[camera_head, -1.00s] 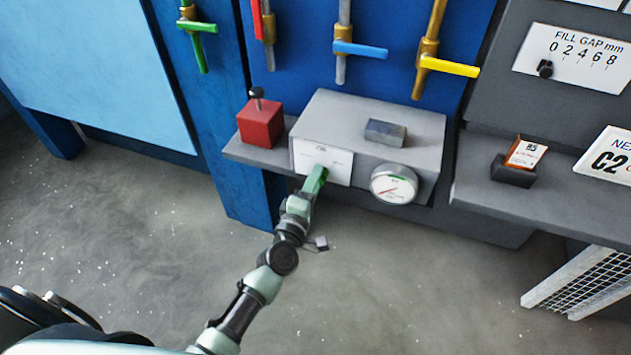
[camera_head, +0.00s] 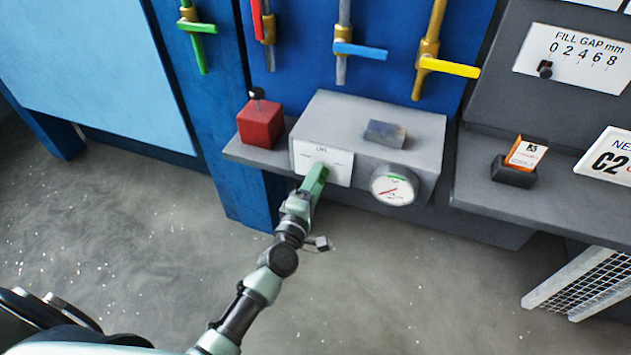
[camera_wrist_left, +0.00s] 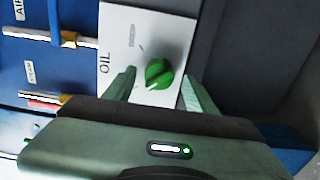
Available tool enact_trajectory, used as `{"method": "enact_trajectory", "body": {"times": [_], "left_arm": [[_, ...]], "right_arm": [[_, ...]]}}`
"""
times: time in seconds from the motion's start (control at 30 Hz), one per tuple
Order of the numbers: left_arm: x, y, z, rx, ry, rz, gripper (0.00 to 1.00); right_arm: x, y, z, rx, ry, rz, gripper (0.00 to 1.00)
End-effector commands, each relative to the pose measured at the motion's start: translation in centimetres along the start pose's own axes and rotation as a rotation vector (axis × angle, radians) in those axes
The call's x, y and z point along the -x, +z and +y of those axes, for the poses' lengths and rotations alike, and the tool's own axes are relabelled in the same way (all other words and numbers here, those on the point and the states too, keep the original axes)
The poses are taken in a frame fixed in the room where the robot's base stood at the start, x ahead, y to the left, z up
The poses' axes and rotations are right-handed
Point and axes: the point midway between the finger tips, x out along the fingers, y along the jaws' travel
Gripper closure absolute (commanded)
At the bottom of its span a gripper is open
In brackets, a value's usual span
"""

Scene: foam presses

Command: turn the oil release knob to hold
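The oil release knob (camera_wrist_left: 158,73) is a round green knob with a raised grip on a white plate (camera_wrist_left: 125,25) marked OIL, in the left wrist view. A pale mark on its grip points to the lower left of that view. The plate's smaller print is not readable. In the head view the plate (camera_head: 340,168) is on the front of a grey box, and my gripper hides the knob. My left gripper (camera_head: 319,168) reaches up to it. In the left wrist view its fingers (camera_wrist_left: 159,88) are apart, one on either side of the knob, with visible gaps. My right gripper is not in view.
A round gauge (camera_head: 394,187) sits right of the plate. A red block (camera_head: 261,124) with a black-topped lever stands left of the grey box (camera_head: 417,128). Blue (camera_head: 360,50) and yellow (camera_head: 450,67) valve handles are above. The floor in front is clear.

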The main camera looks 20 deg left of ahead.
Motion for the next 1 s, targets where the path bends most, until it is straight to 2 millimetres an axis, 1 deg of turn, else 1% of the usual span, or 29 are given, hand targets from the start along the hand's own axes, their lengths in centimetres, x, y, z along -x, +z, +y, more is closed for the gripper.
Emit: {"method": "enact_trajectory", "body": {"times": [0.07,0.17,0.27,0.4,0.5,0.6,0.73,1.0], "left_arm": [[0.0,0.0,0.1,0.0,0.001,0.0,0.44],[0.6,0.0,0.0,0.0,0.001,0.0,0.44],[2.0,0.0,-0.1,0.0,0.0,0.001,0.44],[4.5,0.0,-0.2,0.001,-0.002,0.0,0.44],[6.1,0.0,-0.2,0.0,-0.001,0.0,0.44],[7.2,0.0,-0.1,0.0,-0.001,0.0,0.44],[7.8,0.0,0.0,0.0,0.0,0.0,0.44],[7.8,0.0,0.0,0.0,0.0,0.0,0.44]], "right_arm": [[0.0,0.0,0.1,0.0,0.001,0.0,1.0],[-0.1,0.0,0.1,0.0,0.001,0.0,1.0],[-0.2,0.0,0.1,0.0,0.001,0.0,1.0],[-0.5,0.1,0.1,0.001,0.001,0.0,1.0],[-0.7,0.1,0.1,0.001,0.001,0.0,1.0],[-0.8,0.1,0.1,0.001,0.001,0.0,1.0],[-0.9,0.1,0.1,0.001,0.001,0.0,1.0],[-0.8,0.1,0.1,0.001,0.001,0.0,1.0]]}}
